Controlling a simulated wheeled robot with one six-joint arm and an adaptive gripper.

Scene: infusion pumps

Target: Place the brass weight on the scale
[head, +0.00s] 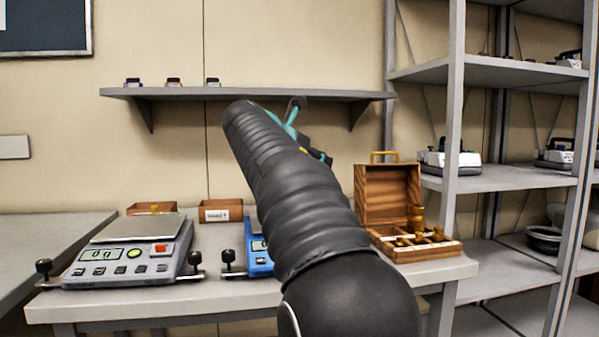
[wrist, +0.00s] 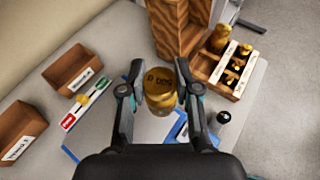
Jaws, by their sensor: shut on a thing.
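A brass weight (wrist: 160,88) with dark markings sits between the fingers of my gripper (wrist: 158,78) in the wrist view. The gripper is shut on it. In the head view my arm hides the weight and most of the gripper. A grey scale (head: 130,255) with a flat metal pan stands on the left of the table, its display reading 0 g. A blue scale (head: 260,262) stands right of it, mostly hidden behind my arm. In the wrist view the blue scale (wrist: 181,131) shows partly below the gripper.
An open wooden case (head: 388,195) with several brass weights stands at the table's right. Two small wooden trays, left (head: 152,209) and right (head: 221,211), stand at the back. A wall shelf (head: 250,94) hangs above. A metal rack (head: 510,182) stands at the right.

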